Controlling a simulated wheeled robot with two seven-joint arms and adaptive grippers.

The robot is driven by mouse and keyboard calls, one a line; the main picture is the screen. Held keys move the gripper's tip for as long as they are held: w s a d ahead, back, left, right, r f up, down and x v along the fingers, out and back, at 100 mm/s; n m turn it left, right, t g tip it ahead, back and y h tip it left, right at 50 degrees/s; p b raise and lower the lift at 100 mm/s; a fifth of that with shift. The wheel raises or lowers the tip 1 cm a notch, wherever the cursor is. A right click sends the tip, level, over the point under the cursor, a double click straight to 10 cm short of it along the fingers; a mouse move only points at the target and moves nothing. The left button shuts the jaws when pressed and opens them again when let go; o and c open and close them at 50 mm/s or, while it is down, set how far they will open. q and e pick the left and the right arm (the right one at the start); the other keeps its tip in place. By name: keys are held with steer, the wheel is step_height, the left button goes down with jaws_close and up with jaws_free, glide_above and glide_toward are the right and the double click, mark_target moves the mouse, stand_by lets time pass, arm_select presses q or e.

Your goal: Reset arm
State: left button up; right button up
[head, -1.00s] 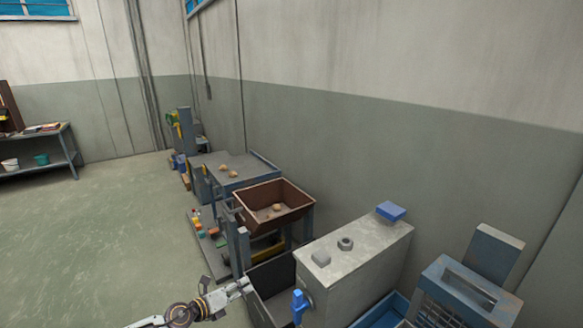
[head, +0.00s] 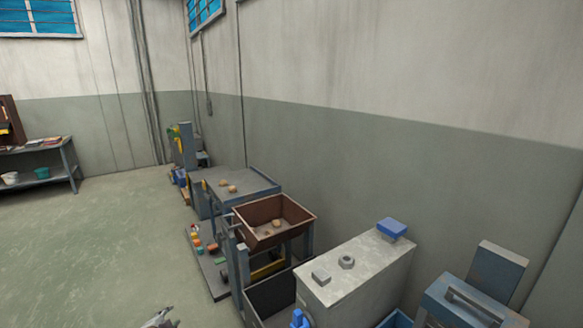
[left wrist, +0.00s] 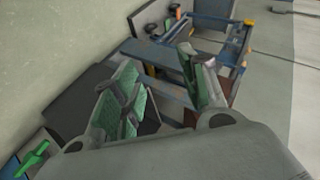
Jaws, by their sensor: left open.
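My left gripper (head: 161,318) shows only at the bottom edge of the head view, left of the machines, with most of it cut off. In the left wrist view, its two green-padded fingers (left wrist: 160,80) stand apart with nothing held between them. The blue-framed equipment is beyond the fingers, and I cannot tell the distance. My right gripper is in neither view.
A grey cabinet (head: 350,278) with a blue block on top stands at the lower right, beside an open dark bin (head: 272,298). Behind are a brown hopper (head: 262,236) and a grey table (head: 255,186). Green floor (head: 90,250) at left is clear.

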arm_select(q)
steer(key=s+f+n+g, duration=0.5)
steer(key=s+f+n, duration=0.2)
steer(key=s+f, duration=1.8)
steer(key=s+d+f+g, duration=0.1)
steer(key=s+d+f, duration=0.2)
steer(key=s, duration=0.8)
steer(key=s+d+f+n+g, duration=0.1)
steer(key=s+d+f+g, duration=0.1)
steer(key=s+d, duration=0.4)
steer(key=s+d+f+n+g+p, duration=0.1)
steer(key=s+d+f, duration=0.3)
steer(key=s, duration=1.3)
steer(key=shift+d+f+g+h, duration=0.4)
steer(key=shift+d, duration=0.45)
